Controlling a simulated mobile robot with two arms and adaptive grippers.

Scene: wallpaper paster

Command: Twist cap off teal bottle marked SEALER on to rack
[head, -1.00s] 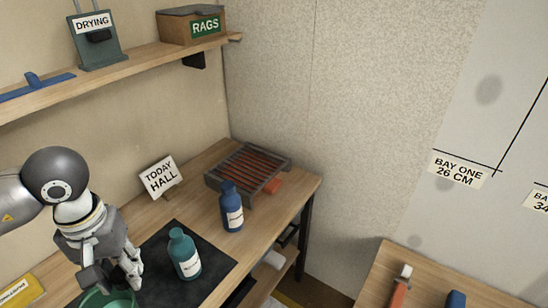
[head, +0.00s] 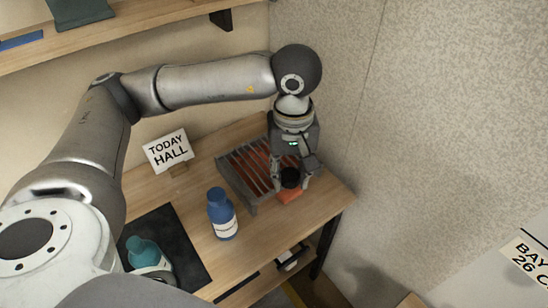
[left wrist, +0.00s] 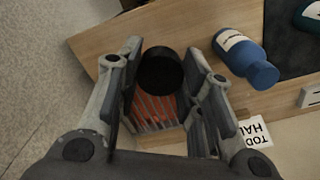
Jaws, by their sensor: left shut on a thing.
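My left gripper (head: 291,182) is over the right end of the dark rack (head: 240,184) with its red-orange slatted surface. It is shut on a round black cap-like piece (left wrist: 160,69), which also shows between the fingers in the head view (head: 290,177). The rack's slats (left wrist: 154,112) show beyond the fingers in the left wrist view. The teal bottle (head: 144,251) stands on the black mat (head: 180,236), partly hidden by my left arm. Its label is too small to read. My right gripper is in neither view.
A blue bottle (head: 222,216) stands between mat and rack. A TODAY HALL sign (head: 168,151) stands at the back of the bench. The wall (head: 345,110) rises close behind the rack.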

